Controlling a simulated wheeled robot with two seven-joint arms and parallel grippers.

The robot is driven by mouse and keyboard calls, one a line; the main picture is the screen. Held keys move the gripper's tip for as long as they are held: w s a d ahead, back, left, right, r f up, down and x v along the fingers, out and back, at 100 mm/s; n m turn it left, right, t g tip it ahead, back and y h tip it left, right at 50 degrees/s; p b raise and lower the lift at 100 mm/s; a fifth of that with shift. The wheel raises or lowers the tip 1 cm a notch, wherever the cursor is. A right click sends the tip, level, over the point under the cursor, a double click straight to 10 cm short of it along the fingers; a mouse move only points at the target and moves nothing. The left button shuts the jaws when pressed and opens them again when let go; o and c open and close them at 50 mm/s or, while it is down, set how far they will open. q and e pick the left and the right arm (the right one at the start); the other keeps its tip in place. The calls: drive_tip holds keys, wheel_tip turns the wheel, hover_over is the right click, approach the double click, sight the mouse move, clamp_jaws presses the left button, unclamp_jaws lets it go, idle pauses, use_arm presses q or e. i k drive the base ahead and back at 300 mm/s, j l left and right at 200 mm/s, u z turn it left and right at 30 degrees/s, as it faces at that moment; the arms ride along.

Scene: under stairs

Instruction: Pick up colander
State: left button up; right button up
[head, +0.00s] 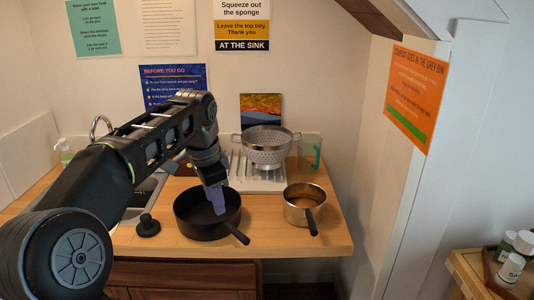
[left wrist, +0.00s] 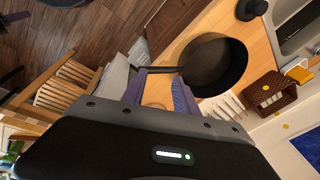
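The grey metal colander (head: 267,145), with perforated sides and two side handles, sits at the back of the wooden counter above a white ribbed drainer (head: 238,178). I cannot make it out in the left wrist view. My left gripper (head: 217,203) is in front and left of the colander, pointing down over the black pan. In the left wrist view its two purple-grey fingers (left wrist: 160,93) stand apart with bare wood showing between them. It looks empty. My right gripper is in neither view.
The black frying pan (head: 206,222) stands below my left gripper. A steel saucepan (head: 301,207) stands right of it, handle forward. A clear greenish glass (head: 309,154) stands right of the colander, near the wall. A black knob-like object (head: 148,227) lies by the sink.

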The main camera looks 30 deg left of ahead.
sight(267, 149)
drive_tip(key=i+j, duration=0.1)
drive_tip(key=i, duration=0.65)
drive_tip(key=i+j, duration=0.15)
drive_tip(key=i, duration=0.6)
